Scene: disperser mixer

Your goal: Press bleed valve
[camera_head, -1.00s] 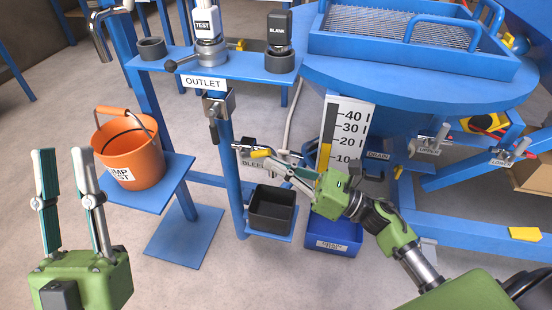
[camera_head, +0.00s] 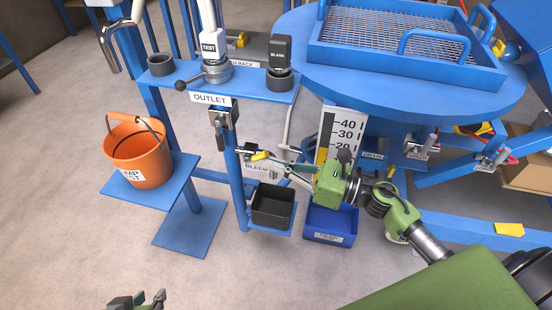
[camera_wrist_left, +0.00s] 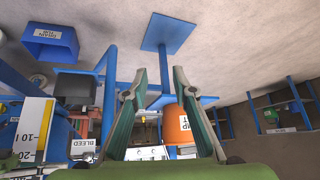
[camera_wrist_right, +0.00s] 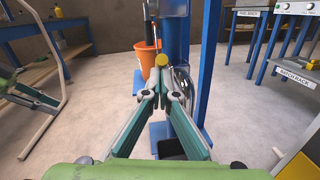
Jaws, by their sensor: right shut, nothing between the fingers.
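The bleed valve shows as a small yellow button (camera_head: 260,156) on a metal fitting above the BLEED label (camera_head: 256,167). In the right wrist view the round yellow button (camera_wrist_right: 161,60) stands just past my fingertips, slightly above them. My right gripper (camera_head: 281,164) is shut and empty, its tips pointing left at the valve from the right. I cannot tell if the tips touch the button. The right wrist view shows the closed fingers (camera_wrist_right: 159,90). My left gripper (camera_head: 138,299) is at the bottom edge of the head view; the left wrist view shows its fingers (camera_wrist_left: 159,72) apart and empty.
A black container (camera_head: 272,205) stands on a small shelf below the valve. A blue drain bin (camera_head: 330,226) sits on the floor beside it. An orange bucket (camera_head: 139,152) stands on a blue shelf at left. The blue round table (camera_head: 400,85) overhangs at right.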

